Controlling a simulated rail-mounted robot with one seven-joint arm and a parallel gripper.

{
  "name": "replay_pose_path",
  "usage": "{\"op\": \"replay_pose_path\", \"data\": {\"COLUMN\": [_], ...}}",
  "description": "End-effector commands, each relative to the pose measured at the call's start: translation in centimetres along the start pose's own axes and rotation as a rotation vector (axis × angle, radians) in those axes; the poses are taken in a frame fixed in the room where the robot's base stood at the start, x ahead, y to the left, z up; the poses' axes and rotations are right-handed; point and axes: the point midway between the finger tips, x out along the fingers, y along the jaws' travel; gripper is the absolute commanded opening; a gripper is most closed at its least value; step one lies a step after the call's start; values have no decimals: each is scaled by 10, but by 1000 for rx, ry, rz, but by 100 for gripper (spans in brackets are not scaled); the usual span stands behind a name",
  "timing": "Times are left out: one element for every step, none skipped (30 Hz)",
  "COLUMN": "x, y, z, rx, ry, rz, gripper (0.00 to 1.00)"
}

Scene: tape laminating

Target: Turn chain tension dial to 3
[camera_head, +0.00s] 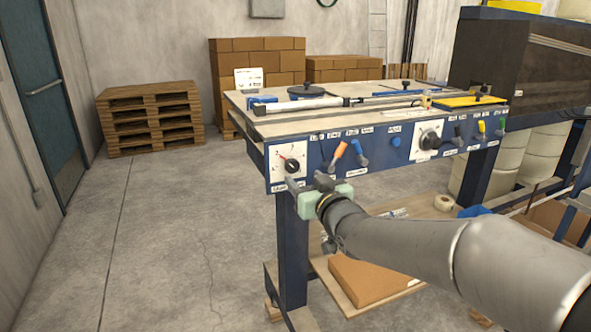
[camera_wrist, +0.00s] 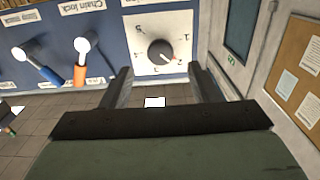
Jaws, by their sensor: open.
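The chain tension dial (camera_head: 292,166) is a black knob on a white plate at the left end of the blue front panel. In the wrist view the dial (camera_wrist: 160,52) has digits around it, and its red mark points to the lower right, near what looks like a 2. My gripper (camera_head: 321,187) is just below and right of the dial plate in the head view. In the wrist view my gripper (camera_wrist: 161,82) is open, its dark fingers apart on either side below the dial. Nothing is between them, and they appear clear of the knob.
An orange-handled lever (camera_wrist: 80,68) and a blue-handled lever (camera_wrist: 48,74) stick out beside the dial. A second dial (camera_head: 430,136) sits further right on the panel. The machine's top (camera_head: 330,112) carries rods and a disc. Open floor (camera_head: 170,240) lies to the left.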

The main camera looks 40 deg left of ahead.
Motion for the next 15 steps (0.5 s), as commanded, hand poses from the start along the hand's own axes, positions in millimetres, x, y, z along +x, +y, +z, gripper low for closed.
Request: {"op": "replay_pose_path", "data": {"x": [12,18,26,31,36,42,46,50,54,57,59,62,63,64,65], "y": [-1,-1,-1,-1,-1,-1,0,0,0,0,0,0,0,0,0], "z": [1,1,0,0,0,1,0,0,0,0,0,0,0,1,1], "rx": [2,3,3,2,1,1,1,1,1,1,1,0,0,0,0], "ry": [-1,-2,0,-1,-2,-2,-1,-1,-1,-1,-2,-1,-1,-2,-2], "rz": [-2,-2,-2,-2,-2,-1,0,0,-1,-1,0,0,0,0,1], "gripper": [55,55,55,55,55,55,55,55,55,55,55,55,55,55,55]}}
